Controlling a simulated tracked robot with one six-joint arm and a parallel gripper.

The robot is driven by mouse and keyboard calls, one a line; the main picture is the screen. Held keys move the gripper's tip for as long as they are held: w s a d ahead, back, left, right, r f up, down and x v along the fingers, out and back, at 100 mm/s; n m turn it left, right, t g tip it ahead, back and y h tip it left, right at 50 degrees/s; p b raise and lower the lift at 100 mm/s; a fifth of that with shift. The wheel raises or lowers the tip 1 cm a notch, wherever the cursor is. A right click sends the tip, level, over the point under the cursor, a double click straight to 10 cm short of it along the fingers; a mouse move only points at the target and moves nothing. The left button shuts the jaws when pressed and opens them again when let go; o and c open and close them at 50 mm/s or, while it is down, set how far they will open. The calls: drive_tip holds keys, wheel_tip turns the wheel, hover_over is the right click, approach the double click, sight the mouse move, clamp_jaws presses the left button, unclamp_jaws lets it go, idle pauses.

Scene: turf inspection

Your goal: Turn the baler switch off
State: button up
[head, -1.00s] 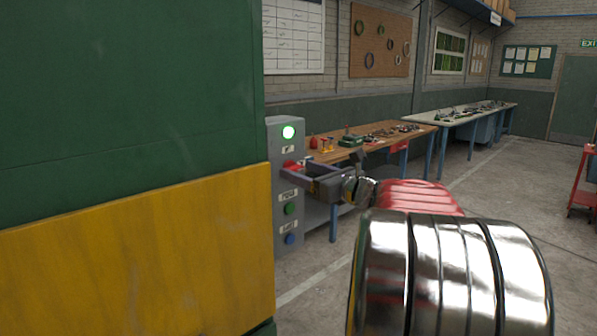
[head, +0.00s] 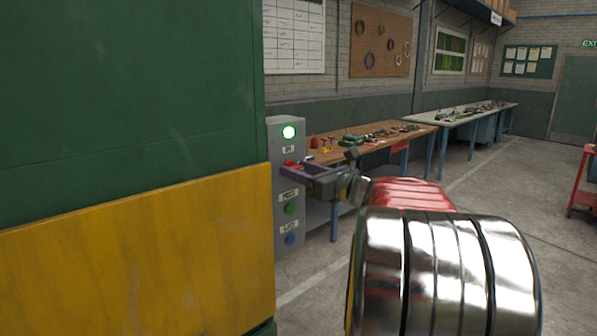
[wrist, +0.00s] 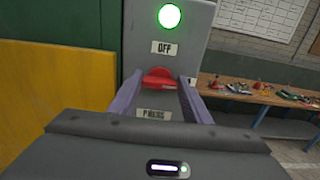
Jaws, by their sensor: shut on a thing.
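The baler switch is a red lever (wrist: 158,78) on the grey control panel (wrist: 190,42), and its red also shows in the head view (head: 291,164). An OFF label sits above the lever in the wrist view, and a PRESS label sits below it. My gripper (wrist: 160,90) reaches the panel with one finger on each side of the lever and is shut on it. In the head view my gripper (head: 290,170) meets the panel's front. The lever appears to stick out toward my gripper; its exact angle is unclear. The round lamp (wrist: 169,16) on top glows green.
Green (head: 290,208) and blue (head: 290,239) buttons sit below the lever. The large green and yellow baler body (head: 130,250) stands close at left. A wooden workbench (head: 375,140) with tools stands behind the panel. Open floor lies at right, with a red cart (head: 585,190).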

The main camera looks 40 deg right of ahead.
drive_tip(key=shift+a, duration=0.2)
drive_tip(key=shift+c, duration=0.5)
drive_tip(key=shift+d, duration=0.15)
drive_tip(key=shift+n, duration=0.4)
drive_tip(key=shift+a+f+n, duration=0.1)
drive_tip(key=shift+n, duration=2.75)
drive_tip(key=shift+a+f+n, duration=0.1)
drive_tip(key=shift+f+n, duration=0.05)
drive_tip(key=shift+n, duration=2.75)
drive_tip(key=shift+a+f+n, duration=0.1)
drive_tip(key=shift+n, duration=2.75)
drive_tip(key=shift+f, duration=0.1)
